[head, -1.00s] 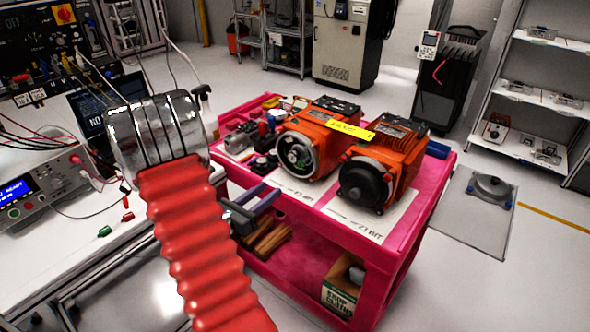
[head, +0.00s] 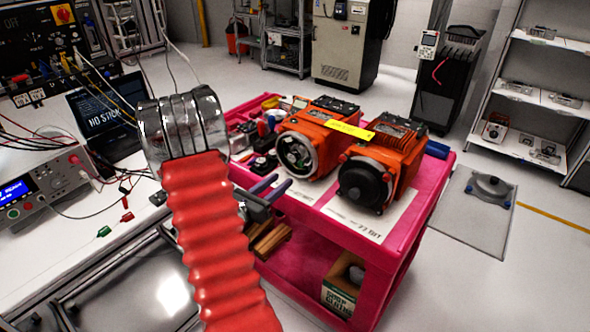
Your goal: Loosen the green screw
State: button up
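Two orange motors stand on the pink cart (head: 405,235). The left motor (head: 325,125) has an open round end showing inner parts and a small greenish patch, too small to identify as the green screw. The right motor (head: 400,150) has a closed black round cover. My arm, with a red ribbed sleeve and shiny metal joint, fills the left middle. Two dark parallel bars that appear to be my gripper (head: 282,184) show right of the sleeve, left of and below the left motor, apart from it. Their tips are too small to read, and no held thing shows.
A white bench with a power supply (head: 45,192), a laptop (head: 105,115) and loose cables is on the left. Small tools and parts crowd the cart's left top. A box (head: 342,285) sits on its lower shelf.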

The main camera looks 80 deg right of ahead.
aim_at(300, 166)
jog(key=x, duration=0.8)
jog(key=shift+s+d, duration=0.15)
jog(key=shift+c, duration=0.6)
grip_shut()
